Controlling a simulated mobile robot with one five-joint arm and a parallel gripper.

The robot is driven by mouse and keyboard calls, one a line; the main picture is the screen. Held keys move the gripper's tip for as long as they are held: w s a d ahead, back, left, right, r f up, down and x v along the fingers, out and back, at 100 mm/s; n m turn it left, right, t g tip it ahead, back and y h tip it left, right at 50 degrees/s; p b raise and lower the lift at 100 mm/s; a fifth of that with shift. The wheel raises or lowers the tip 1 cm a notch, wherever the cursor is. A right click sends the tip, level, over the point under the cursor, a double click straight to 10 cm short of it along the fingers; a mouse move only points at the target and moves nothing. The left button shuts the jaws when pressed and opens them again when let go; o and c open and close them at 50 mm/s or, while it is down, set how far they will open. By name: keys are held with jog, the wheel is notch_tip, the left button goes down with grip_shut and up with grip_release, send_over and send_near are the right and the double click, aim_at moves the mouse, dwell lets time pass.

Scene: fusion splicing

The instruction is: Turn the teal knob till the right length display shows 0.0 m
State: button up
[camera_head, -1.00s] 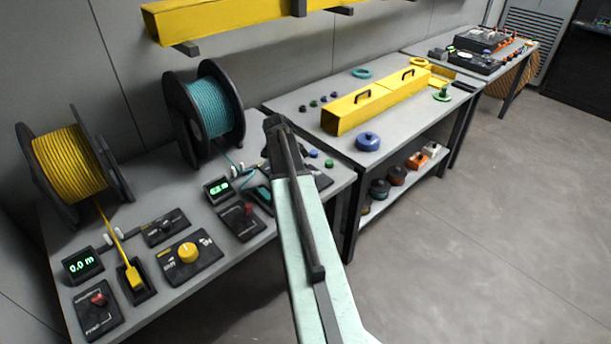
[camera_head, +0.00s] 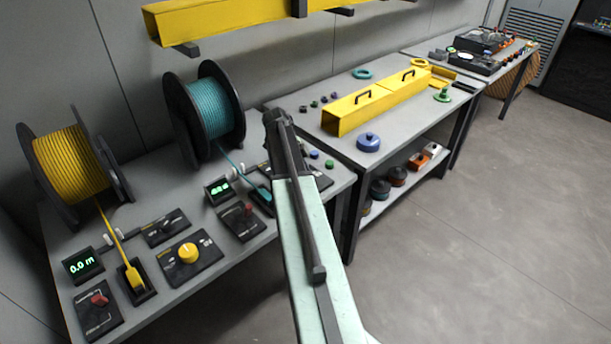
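The right length display (camera_head: 218,189) is a small black box with green digits, too small to read surely. The teal spool (camera_head: 208,110) stands behind it, and a teal cable runs down from it to a teal connector (camera_head: 264,195) in a black holder. The teal knob is not visible; my arm and gripper cover the panel (camera_head: 318,178) at the right end of the bench. My gripper (camera_head: 272,118) is over that area, seen from behind, its fingertips hidden. I cannot tell whether it touches the knob.
The left display (camera_head: 83,265) reads 0.0 m, below the yellow spool (camera_head: 70,163). A yellow knob (camera_head: 187,253) and red-switch panels (camera_head: 241,221) sit on the bench. A second table (camera_head: 408,125) on the right holds a yellow trough (camera_head: 376,101) and a blue spool (camera_head: 368,142).

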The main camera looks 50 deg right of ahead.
jog(key=o, duration=1.4)
jog(key=shift+c, duration=0.2)
jog(key=p+v, duration=0.7)
jog(key=shift+r, duration=0.4)
jog(key=shift+w, duration=0.1)
